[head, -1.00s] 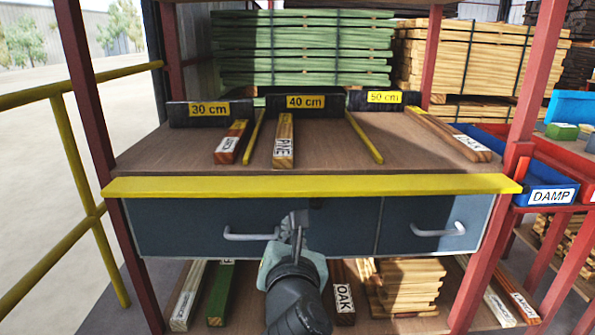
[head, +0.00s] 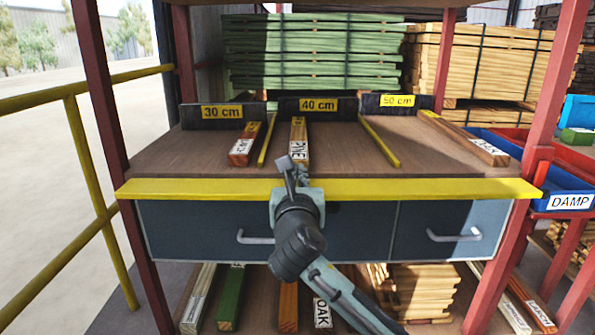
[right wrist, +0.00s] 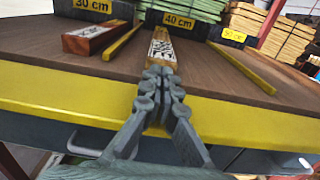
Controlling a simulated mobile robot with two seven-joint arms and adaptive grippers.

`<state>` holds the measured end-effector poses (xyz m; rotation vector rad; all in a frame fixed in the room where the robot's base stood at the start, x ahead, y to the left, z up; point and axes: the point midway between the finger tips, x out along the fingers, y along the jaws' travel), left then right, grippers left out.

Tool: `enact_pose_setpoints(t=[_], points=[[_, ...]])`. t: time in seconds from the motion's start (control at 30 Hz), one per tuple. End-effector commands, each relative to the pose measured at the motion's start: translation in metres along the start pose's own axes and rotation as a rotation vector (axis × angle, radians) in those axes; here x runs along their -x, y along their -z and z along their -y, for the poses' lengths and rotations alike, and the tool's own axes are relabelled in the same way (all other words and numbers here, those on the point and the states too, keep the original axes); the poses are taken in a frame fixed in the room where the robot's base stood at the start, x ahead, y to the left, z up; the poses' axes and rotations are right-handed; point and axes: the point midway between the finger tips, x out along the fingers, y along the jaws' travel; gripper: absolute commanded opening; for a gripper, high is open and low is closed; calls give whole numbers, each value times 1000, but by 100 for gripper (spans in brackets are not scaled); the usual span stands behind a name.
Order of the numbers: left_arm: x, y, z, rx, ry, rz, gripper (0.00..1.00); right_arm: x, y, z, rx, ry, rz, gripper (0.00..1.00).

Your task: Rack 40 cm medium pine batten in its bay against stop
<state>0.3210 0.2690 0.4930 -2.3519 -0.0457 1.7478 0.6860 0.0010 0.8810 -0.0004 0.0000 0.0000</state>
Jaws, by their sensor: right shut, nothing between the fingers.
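The pine batten (head: 299,132), with a white PINE label on its near end, lies flat in the 40 cm bay. It runs front to back toward the black 40 cm stop block (head: 318,105). Its far end is close to the block; I cannot tell whether they touch. My right gripper (head: 291,165) is shut and empty at the batten's near end, above the yellow shelf edge. In the right wrist view the closed fingertips (right wrist: 161,78) are in front of the batten (right wrist: 161,50) and hide its lower near end; contact is unclear. My left gripper is not in view.
Yellow divider strips (head: 267,142) and (head: 379,141) flank the bay. A reddish batten (head: 245,145) lies in the 30 cm bay and a pale one (head: 465,138) in the 50 cm bay. The yellow front lip (head: 400,189) and drawer handles (head: 455,236) are below. A blue DAMP bin (head: 570,200) is at right.

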Motion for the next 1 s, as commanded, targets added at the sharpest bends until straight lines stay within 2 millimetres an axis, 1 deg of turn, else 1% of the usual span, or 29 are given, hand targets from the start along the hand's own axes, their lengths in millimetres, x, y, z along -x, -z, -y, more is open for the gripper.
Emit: enact_pose_setpoints(t=[0.03,0.1,0.2,0.57,0.67,0.8,0.9,1.0], points=[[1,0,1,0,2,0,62,-7,0,0,0,1,1,0],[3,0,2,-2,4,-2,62,-14,0,0,0,0,0,0],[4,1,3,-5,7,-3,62,-20,0,0,0,0,-1,0],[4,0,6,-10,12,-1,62,-23,0,0,0,-1,0,0],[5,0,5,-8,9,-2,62,-27,-2,0,1,0,0,0],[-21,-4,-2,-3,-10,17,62,-44,-4,0,3,1,0,0],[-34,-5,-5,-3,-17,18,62,-54,-3,0,2,1,0,0],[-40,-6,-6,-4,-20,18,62,-58,-1,0,1,0,0,0]])
